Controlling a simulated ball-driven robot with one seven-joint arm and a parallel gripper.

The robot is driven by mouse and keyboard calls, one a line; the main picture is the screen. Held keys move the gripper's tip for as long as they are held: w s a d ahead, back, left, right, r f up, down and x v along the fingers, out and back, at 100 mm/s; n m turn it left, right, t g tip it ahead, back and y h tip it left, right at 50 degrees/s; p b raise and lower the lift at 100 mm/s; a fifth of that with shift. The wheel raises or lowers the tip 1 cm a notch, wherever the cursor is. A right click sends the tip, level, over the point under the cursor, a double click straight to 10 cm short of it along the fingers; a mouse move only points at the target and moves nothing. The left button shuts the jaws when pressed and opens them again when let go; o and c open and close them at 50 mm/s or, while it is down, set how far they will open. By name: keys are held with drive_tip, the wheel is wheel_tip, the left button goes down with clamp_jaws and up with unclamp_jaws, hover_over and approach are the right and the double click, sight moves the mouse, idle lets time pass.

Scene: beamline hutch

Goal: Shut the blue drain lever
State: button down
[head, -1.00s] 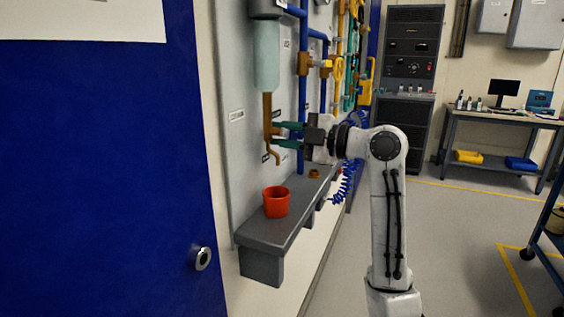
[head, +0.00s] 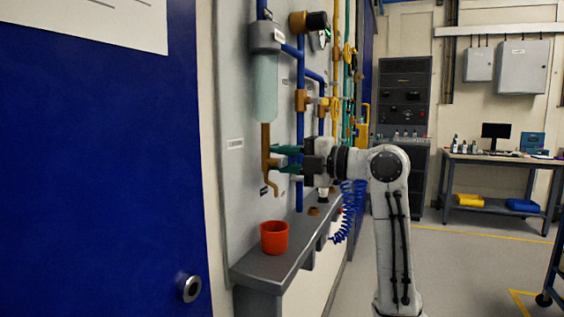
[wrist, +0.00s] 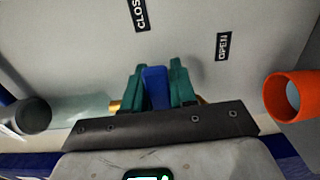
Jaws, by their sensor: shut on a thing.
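The blue drain lever (wrist: 155,88) shows in the wrist view between the two teal fingers of my gripper (wrist: 156,90). My gripper is shut on it. In the wrist view a label reading "CLOS", cut off by the frame edge, lies above the lever, and an "OPEN" label (wrist: 222,46) lies above right. In the head view my gripper (head: 282,159) is at the brass drain pipe (head: 266,138) below the clear vessel (head: 266,88). The fingers hide the lever there, and its exact angle is hard to tell.
A red cup (head: 274,238) stands on the grey shelf (head: 268,268) below the spout; it also shows in the wrist view (wrist: 288,96). Blue pipes (head: 300,135) and a coiled blue hose (head: 347,210) are close to my arm.

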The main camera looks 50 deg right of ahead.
drive_tip(key=c, duration=1)
unclamp_jaws()
drive_tip(key=p+v, duration=0.1)
drive_tip(key=v, duration=0.9)
drive_tip(key=shift+s, duration=0.4)
drive_tip(key=shift+d, duration=0.1)
